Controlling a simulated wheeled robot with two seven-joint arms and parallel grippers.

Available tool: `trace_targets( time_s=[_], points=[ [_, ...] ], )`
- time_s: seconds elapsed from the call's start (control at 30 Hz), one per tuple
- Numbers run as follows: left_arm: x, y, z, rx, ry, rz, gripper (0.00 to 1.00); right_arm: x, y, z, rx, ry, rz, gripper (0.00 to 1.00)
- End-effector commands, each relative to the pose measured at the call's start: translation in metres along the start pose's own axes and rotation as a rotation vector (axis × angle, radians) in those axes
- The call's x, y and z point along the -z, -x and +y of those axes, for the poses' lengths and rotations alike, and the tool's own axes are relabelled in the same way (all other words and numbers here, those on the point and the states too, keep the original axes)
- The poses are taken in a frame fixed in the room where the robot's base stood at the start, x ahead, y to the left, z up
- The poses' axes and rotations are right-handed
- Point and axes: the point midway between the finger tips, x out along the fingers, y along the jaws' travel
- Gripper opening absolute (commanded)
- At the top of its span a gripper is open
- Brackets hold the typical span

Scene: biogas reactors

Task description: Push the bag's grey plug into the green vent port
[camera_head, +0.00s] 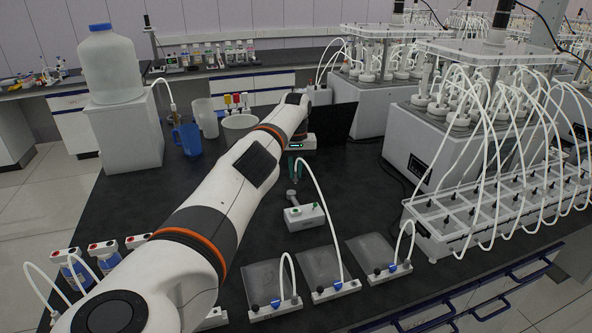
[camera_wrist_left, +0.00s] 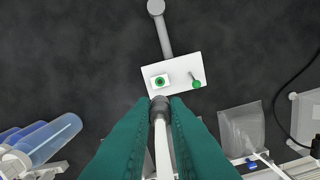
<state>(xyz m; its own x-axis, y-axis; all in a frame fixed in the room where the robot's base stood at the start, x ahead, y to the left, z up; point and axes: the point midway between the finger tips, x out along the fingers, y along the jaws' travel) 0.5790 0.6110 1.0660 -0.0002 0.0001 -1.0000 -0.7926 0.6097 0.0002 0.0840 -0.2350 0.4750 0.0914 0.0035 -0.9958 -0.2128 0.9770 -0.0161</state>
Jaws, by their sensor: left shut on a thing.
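My left gripper (camera_head: 295,170) has green fingers and is shut on the grey plug (camera_wrist_left: 160,107), which sits at the end of a white tube (camera_wrist_left: 163,150). In the head view the tube (camera_head: 322,197) arcs from the gripper down to the middle flat bag (camera_head: 319,264). The white vent block (camera_head: 304,217) lies on the dark bench in front of the gripper. In the wrist view its green ringed port (camera_wrist_left: 160,81) shows just beyond the plug's tip. Plug and port look apart, but the height between them is unclear. The plug is hidden in the head view.
Two other clear bags (camera_head: 264,282) (camera_head: 371,253) flank the middle one. A white tubed rack (camera_head: 480,215) stands right. A blue mug (camera_head: 187,139) stands at back left.

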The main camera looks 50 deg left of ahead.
Motion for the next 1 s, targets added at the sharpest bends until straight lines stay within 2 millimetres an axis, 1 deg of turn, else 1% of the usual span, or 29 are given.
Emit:
trace_targets(
  time_s=[0.43,1.0],
  points=[
    [0.000,-0.026,0.000,0.000,0.001,0.001,0.00,0.001,-0.013,0.000,0.000,0.000,0.000,0.36],
    [0.000,-0.062,0.000,0.000,0.000,0.001,0.00,0.004,-0.040,0.001,0.000,0.000,0.000,0.36]
  ],
)
